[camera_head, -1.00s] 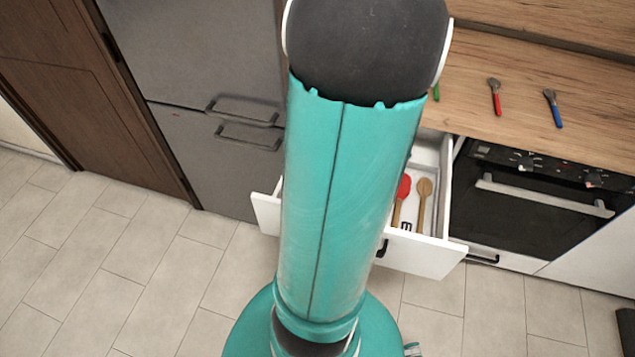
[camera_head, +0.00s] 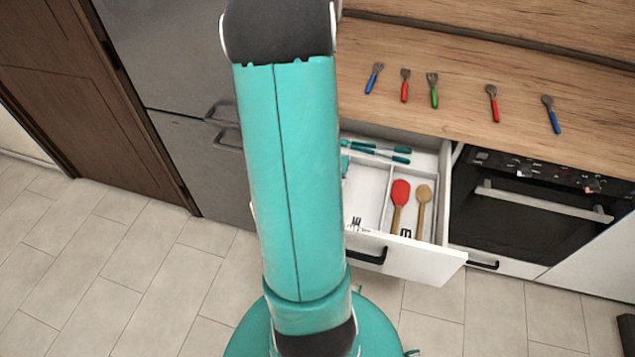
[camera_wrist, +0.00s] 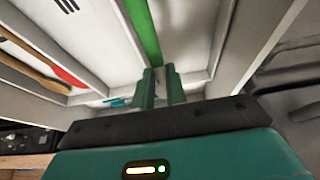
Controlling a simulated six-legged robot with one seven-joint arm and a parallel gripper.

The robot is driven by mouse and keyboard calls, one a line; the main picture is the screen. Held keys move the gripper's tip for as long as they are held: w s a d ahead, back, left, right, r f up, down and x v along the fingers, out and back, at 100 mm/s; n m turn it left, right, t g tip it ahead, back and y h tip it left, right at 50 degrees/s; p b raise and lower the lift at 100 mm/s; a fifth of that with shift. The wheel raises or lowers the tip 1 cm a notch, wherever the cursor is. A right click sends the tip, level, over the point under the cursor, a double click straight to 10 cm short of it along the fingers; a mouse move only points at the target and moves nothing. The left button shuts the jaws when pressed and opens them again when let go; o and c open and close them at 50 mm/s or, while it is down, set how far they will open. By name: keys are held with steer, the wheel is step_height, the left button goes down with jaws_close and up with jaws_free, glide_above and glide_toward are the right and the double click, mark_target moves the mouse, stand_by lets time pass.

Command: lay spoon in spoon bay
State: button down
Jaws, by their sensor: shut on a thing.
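My gripper (camera_wrist: 160,88) is shut on a green-handled utensil (camera_wrist: 142,30), taken to be the spoon; its bowl is not clearly visible. In the wrist view the handle runs away from the fingers toward the top edge, over a narrow white bay (camera_wrist: 185,35) between two dividers. I cannot tell whether it touches the bay floor. A fork-marked bay lies to the left of this bay in that view. The open white drawer (camera_head: 412,258) shows in the head view, where my arm hides the drawer's left part, the gripper and the held utensil.
A red spatula (camera_head: 400,192) and a wooden spoon (camera_head: 423,196) lie in the right bay. Teal-handled tools (camera_head: 385,152) lie at the drawer's back. Several coloured-handled utensils lie on the wooden counter (camera_head: 460,90). The oven (camera_head: 540,200) stands right of the drawer.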

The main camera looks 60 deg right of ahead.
steer(key=w+f, duration=0.2)
steer(key=f, duration=0.1)
steer(key=w+f, duration=0.1)
steer(key=shift+w+d+f, duration=0.3)
steer(key=shift+w+f, duration=0.05)
steer(key=shift+f, duration=1.55)
steer(key=c, duration=1.4)
jaws_free()
steer(key=shift+f, duration=0.15)
steer(key=shift+c, duration=0.2)
steer(key=v, duration=1.2)
